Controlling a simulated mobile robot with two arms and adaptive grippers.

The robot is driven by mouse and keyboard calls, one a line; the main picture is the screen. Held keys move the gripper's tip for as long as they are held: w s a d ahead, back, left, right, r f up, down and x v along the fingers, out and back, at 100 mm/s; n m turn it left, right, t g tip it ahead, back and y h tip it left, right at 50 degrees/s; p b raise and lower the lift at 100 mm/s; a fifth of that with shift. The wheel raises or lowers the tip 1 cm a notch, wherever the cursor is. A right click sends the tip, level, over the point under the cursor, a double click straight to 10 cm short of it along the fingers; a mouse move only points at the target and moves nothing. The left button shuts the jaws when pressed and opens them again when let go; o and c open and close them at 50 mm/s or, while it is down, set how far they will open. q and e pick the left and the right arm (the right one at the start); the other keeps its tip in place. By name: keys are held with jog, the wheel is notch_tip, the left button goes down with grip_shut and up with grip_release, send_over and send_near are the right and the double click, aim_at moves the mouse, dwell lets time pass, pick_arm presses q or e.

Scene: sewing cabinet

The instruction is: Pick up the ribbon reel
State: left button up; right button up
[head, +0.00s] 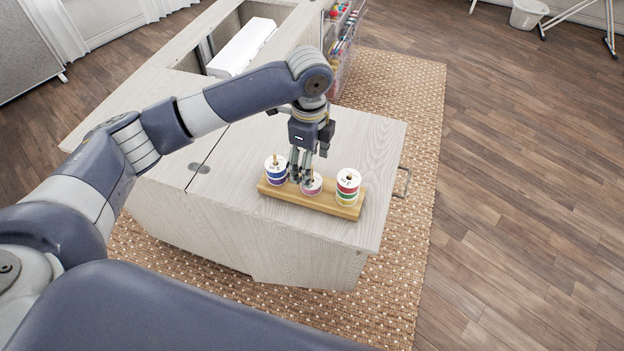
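A wooden stand (290,192) lies on the cabinet top and carries stacks of ribbon reels. A blue and purple stack (277,176) sits at its left end, with a peg showing at its top. A red, white and green stack (347,187) sits at its right end. A low pink-purple reel (313,187) sits in the middle. My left gripper (302,179) points down over the middle reel, its fingers beside it and close to the left stack. Whether the fingers touch or grip the middle reel is too small to tell. My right gripper is out of view.
The pale wood cabinet top (240,165) is clear around the stand. An open recess with a white piece (242,46) lies behind my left arm. Colourful items (343,35) fill a rack at the back. A handle (403,181) sticks out from the right side.

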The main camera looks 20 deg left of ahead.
aim_at(316, 188)
pick_arm(q)
jog(key=shift+f, duration=0.5)
jog(key=shift+w+f, duration=0.1)
jog(key=shift+f, duration=0.15)
notch_tip(316, 188, down, 4)
jog(key=shift+f+p, duration=0.25)
jog(key=shift+p, duration=0.2)
jog(key=shift+w+f, duration=0.1)
jog(key=shift+f, duration=0.15)
jog(key=shift+c, duration=0.9)
jog(key=c, duration=0.9)
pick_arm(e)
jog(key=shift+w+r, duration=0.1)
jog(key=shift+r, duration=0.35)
